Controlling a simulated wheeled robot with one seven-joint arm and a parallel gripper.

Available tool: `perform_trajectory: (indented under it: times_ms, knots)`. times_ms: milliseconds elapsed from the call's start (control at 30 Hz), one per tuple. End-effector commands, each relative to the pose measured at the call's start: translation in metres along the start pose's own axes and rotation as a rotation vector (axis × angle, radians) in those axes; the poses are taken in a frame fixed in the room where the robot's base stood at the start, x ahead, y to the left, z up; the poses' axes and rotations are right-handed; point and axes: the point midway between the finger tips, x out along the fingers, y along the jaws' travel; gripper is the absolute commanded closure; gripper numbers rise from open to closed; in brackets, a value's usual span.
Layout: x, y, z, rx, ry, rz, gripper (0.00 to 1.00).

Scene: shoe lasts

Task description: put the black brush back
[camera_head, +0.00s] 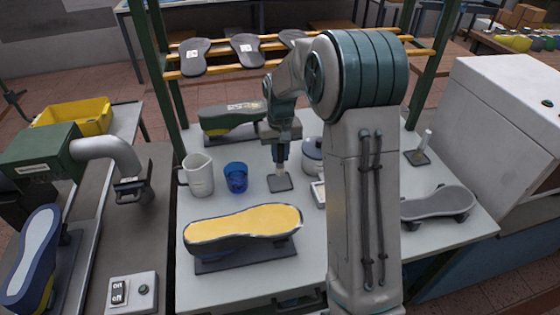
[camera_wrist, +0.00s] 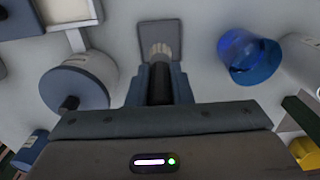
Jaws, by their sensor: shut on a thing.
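My gripper (camera_head: 281,150) points down over the white table and is shut on the black brush. In the wrist view, the brush's dark handle (camera_wrist: 160,88) is between the fingers of my gripper (camera_wrist: 159,82), and its pale bristles (camera_wrist: 160,51) face away from the palm. The bristle end also shows below the fingers in the head view (camera_head: 279,170). A small grey square base (camera_head: 281,184) lies on the table at the bristle end; it also shows in the wrist view (camera_wrist: 160,30). I cannot tell whether brush and base touch.
A blue cup (camera_head: 236,178) and white jug (camera_head: 198,175) stand left of the base. A lidded pot (camera_head: 312,158) is close on the right. A yellow-soled shoe (camera_head: 243,224) lies in front. A pale brush (camera_head: 426,141) stands on a dark base farther right.

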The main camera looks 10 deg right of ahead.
Motion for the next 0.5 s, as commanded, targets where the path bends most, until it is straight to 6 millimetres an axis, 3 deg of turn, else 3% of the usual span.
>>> perform_trajectory:
  times_ms: [300,500]
  knots:
    - [0.037,-0.001,0.0,0.001,-0.003,-0.001,1.0]
    - [0.041,-0.001,-0.001,0.001,0.001,0.0,1.0]
